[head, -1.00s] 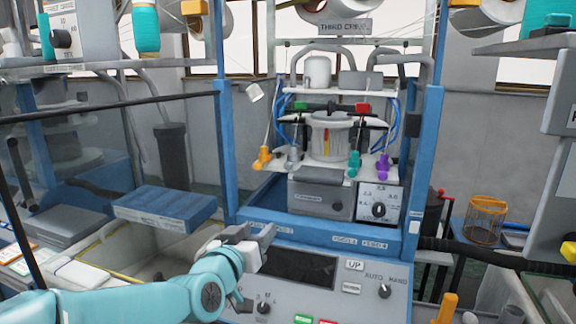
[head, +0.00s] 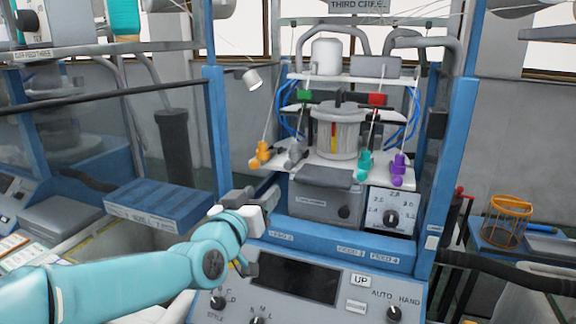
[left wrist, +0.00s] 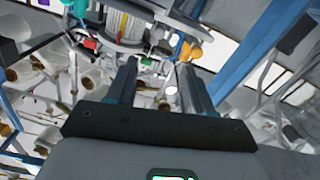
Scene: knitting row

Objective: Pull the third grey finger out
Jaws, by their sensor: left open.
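The machine under the sign reading "THIRD" (head: 358,5) has a row of coloured fingers on its white plate. The grey finger (head: 297,153) stands between the orange finger (head: 260,154) and the teal finger (head: 365,163); the purple finger (head: 398,168) is at the right end. My left gripper (head: 268,197) is open and empty, below and apart from the grey finger. In the left wrist view, its two jaws (left wrist: 158,68) point toward the machine, with the orange finger (left wrist: 189,50) beyond them. My right gripper is not in view.
Blue posts (head: 449,160) flank the machine. A control panel (head: 294,278) with a dark screen lies below it. A small lamp (head: 252,79) hangs at the left post. A blue box (head: 160,204) is at left, and an orange wire basket (head: 507,220) at right.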

